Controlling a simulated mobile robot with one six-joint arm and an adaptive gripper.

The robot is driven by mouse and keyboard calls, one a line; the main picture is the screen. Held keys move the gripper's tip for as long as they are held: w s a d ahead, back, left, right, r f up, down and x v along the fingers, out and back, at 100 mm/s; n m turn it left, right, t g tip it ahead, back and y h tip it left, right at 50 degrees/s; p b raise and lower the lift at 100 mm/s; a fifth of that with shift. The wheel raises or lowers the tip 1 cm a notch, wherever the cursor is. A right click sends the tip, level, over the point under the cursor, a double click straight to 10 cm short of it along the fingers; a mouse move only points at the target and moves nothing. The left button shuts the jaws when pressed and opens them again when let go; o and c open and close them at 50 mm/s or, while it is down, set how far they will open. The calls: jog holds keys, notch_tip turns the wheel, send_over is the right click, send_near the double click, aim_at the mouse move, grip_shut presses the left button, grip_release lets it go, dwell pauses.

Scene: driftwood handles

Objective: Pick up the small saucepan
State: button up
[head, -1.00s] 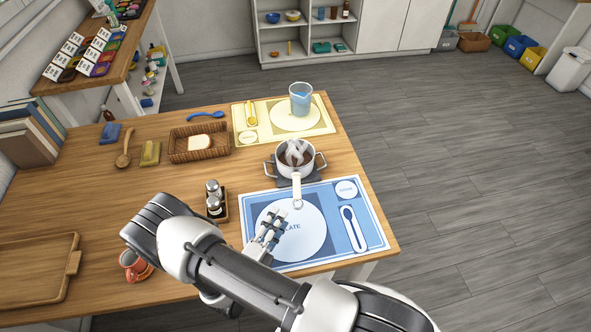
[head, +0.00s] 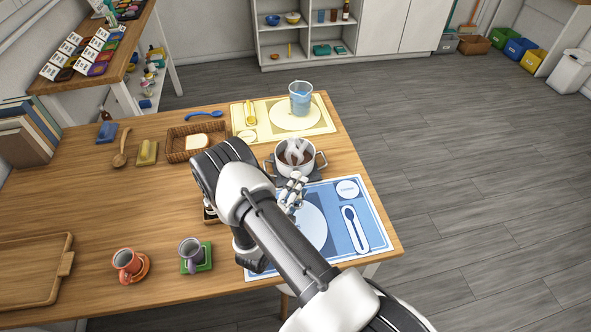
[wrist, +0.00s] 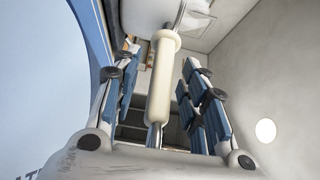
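The small saucepan (head: 293,153) is white with dark contents and pale steam, and has side loops. It stands on a dark trivet (head: 316,178) near the table's right edge. Its long cream handle (wrist: 161,85) points toward me; in the head view my gripper mostly covers it. My gripper (head: 294,186) is at the handle, just in front of the pan. In the wrist view its fingers are spread on both sides of the handle, with visible gaps, and it is not closed on it. The pan body (wrist: 150,14) shows at the top there.
A blue placemat (head: 375,215) lies below my gripper. A yellow placemat (head: 318,126) with a glass jug (head: 300,97) lies behind the pan. A bread basket (head: 180,155) is to the left.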

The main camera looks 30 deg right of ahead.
jog(key=shift+c, duration=0.5)
grip_shut()
jog(key=shift+r, duration=0.1)
dwell(0.5)
